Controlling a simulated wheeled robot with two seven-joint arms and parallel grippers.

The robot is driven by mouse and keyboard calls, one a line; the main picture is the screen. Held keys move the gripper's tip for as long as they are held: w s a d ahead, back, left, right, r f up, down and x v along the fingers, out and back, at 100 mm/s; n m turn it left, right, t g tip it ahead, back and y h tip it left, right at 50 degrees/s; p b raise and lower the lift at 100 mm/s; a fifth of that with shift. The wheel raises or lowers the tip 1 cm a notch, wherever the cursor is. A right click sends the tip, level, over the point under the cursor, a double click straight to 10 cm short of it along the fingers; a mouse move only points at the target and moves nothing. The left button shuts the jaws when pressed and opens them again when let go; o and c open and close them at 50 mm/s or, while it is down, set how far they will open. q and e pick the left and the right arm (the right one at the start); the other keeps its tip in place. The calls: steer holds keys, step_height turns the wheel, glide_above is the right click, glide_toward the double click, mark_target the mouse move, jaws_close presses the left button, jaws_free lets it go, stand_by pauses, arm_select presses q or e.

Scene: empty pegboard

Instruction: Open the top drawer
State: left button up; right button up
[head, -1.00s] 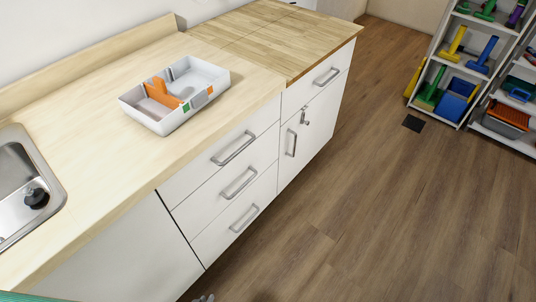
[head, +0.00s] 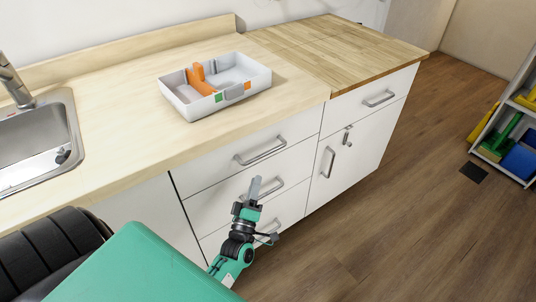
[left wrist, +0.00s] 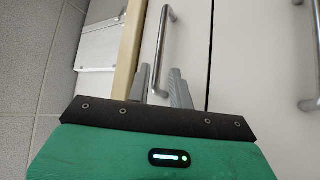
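The top drawer (head: 225,172) is the uppermost of several white drawers under the counter, and it is shut. Its grey bar handle (head: 261,151) is clear in the head view. My left gripper (head: 254,188) is below that handle in the head view, in front of the drawer fronts. In the left wrist view, the top drawer's handle (left wrist: 166,45) runs away from between my left gripper's fingers (left wrist: 160,84). The fingers are apart, one on each side of the handle's line; whether they reach around it is unclear. My right gripper is not in view.
A white tray with orange dividers (head: 214,88) stands on the wooden counter (head: 120,120). A sink (head: 35,145) is at left. A second drawer handle (head: 265,189) lies just behind my left gripper. Floor (head: 400,220) at right is free.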

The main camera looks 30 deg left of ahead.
mark_target(263, 154)
arm_select(q)
steer(key=p+x, duration=0.1)
steer(key=x, duration=0.9)
steer(key=shift+w+r, duration=0.1)
steer(key=shift+w, duration=0.05)
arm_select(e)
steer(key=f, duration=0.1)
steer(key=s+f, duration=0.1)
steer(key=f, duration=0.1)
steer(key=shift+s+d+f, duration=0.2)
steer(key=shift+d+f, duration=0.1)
arm_select(q)
jaws_close()
